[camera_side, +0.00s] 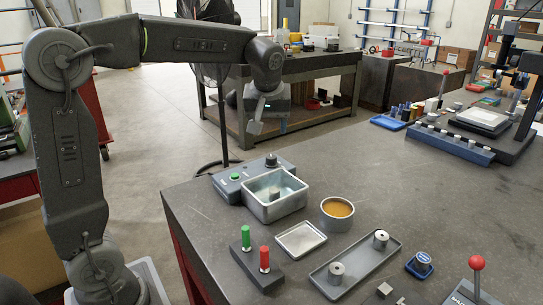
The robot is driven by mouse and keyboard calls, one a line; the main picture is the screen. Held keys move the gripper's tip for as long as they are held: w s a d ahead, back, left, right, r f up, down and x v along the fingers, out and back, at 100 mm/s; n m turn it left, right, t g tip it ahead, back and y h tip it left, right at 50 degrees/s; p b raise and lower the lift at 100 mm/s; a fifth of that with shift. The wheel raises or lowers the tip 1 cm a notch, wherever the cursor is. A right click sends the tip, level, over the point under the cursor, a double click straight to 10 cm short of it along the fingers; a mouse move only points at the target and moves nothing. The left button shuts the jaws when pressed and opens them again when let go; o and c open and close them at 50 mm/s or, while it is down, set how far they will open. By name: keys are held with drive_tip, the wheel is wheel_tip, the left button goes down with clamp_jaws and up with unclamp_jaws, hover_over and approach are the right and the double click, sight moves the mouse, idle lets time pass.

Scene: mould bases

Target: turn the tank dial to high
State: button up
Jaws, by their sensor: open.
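The tank (275,205) is a small open metal basin near the left corner of the dark table, with a small grey piece standing inside. Behind it is a grey control box (232,181). The box carries a black dial (271,160) at its back right and a green button (235,176) at its front left. The dial's setting and labels are too small to read. My gripper (255,124) hangs in the air above and slightly left of the dial, apart from it. Its jaws are open, and nothing is seen between them.
In front of the tank are a block with green and red pegs (256,266), a shallow square tray (300,239), a round pot of amber contents (337,214) and a long tray (355,267) with metal cylinders. A red-knobbed lever (477,264) stands front right. The table's middle is clear.

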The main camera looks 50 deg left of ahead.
sight(271, 157)
drive_tip(key=w+a+f+n+g, duration=0.1)
drive_tip(key=w+a+f+n, duration=0.15)
drive_tip(key=w+a, duration=0.2)
drive_tip(key=shift+n+y, duration=0.25)
drive_tip(key=shift+y, duration=0.25)
drive_tip(key=x, duration=0.9)
drive_tip(key=w+x, duration=0.1)
drive_tip(key=x, duration=0.3)
drive_tip(key=shift+f, duration=0.1)
drive_tip(key=c, duration=0.9)
